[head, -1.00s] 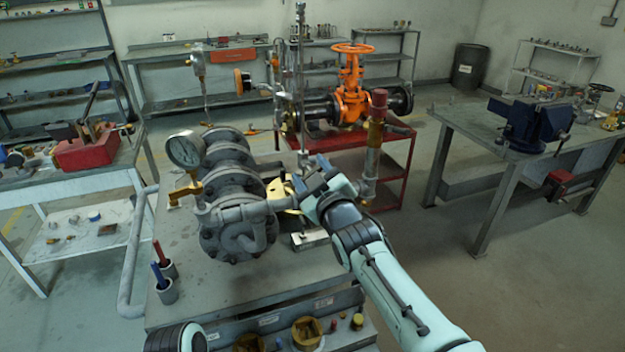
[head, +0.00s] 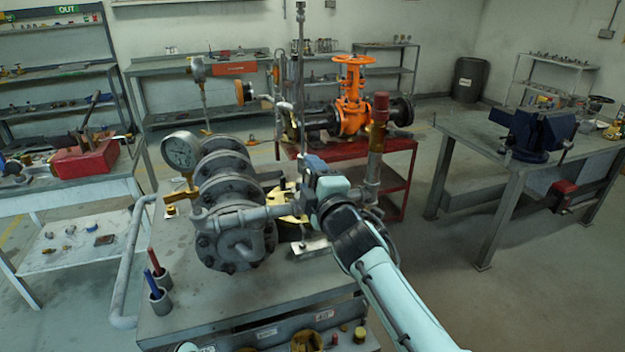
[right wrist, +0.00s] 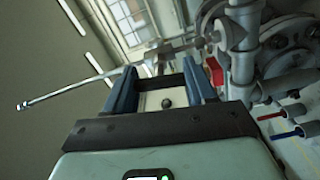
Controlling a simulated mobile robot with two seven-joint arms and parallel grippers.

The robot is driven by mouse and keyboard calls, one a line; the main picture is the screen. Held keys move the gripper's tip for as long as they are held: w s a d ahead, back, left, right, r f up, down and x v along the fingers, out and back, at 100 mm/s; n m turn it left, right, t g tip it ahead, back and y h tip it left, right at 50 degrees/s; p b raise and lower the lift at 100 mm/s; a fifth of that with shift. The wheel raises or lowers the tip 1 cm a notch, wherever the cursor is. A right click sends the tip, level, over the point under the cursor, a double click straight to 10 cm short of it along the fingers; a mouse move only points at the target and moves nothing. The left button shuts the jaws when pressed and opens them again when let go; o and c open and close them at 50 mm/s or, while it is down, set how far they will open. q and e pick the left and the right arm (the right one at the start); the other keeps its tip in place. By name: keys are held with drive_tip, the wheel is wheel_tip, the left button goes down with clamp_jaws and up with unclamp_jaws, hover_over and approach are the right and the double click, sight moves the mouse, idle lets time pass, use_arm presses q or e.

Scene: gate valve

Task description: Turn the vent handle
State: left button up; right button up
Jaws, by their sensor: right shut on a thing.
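The grey pipe assembly (head: 235,232) with stacked flanges stands on the metal workbench. A grey fitting with a long thin rod (right wrist: 75,87) shows in the right wrist view. The rod also rises upright in the head view (head: 301,75). My right gripper (right wrist: 160,75) is shut on a small grey piece of this fitting, which I take to be the vent handle (right wrist: 160,58). In the head view the right gripper (head: 306,172) is just right of the flanges, and its fingertips and the handle are largely hidden.
A pressure gauge (head: 181,152) stands on the left of the pipes. A red-topped vertical pipe (head: 377,135) is close right of my right gripper. Behind is an orange valve (head: 352,95) on a red cart (head: 397,150). Cups with red and blue sticks (head: 158,285) stand front left.

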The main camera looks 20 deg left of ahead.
drive_tip(key=shift+n, duration=0.5)
drive_tip(key=o, duration=1)
use_arm(q)
drive_tip(key=shift+f, duration=0.1)
use_arm(e)
drive_tip(key=shift+o, duration=0.2)
